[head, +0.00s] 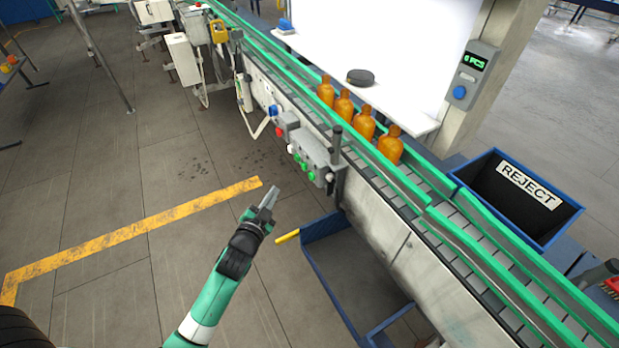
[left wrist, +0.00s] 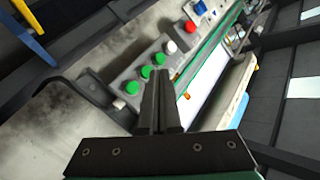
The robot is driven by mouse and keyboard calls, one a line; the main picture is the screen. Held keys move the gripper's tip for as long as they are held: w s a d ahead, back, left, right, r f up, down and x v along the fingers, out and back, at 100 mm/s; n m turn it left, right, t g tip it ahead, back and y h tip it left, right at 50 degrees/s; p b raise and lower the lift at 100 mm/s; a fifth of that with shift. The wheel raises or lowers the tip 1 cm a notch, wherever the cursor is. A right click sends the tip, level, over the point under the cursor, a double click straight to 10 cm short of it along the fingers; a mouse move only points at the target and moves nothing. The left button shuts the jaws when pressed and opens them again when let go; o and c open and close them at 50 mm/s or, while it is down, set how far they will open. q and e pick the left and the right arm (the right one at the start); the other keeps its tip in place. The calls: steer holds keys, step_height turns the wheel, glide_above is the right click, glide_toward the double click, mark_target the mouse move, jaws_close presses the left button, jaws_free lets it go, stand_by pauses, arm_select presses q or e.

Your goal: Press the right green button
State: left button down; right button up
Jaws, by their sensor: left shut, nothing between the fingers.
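A grey control box (head: 318,152) is fixed to the near side of the conveyor, with a row of green buttons. The right green button (head: 311,176) is at the row's right end, beside a white button (head: 329,177). In the left wrist view three green buttons show, and the end one beside the lower white button (left wrist: 119,104) is the right green button (left wrist: 132,88). My left gripper (head: 271,193) is shut and empty, left of and below the box in the head view, apart from the buttons. Its closed fingers (left wrist: 160,78) point toward the panel. My right gripper is not in view.
Amber bottles (head: 365,123) stand in a line on the conveyor (head: 465,205). A red button (head: 279,132) and a blue one (head: 273,110) sit further left. A blue reject bin (head: 568,212) stands behind the belt. A blue frame with a yellow handle (head: 287,236) is below the box.

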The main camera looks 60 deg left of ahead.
mark_target(312, 176)
arm_select(q)
steer(key=w+b, duration=0.5)
steer(key=w, duration=0.3)
steer(key=shift+w+d, duration=0.2)
steer(key=shift+w, duration=0.05)
steer(key=shift+w, duration=0.15)
stand_by(1.6)
steer(key=shift+w, duration=0.3)
steer(key=shift+w+b, duration=0.4)
steer(key=shift+b, duration=0.1)
stand_by(0.6)
steer(key=shift+s, duration=0.1)
steer(key=shift+s+p, duration=0.65)
steer(key=shift+s, duration=0.1)
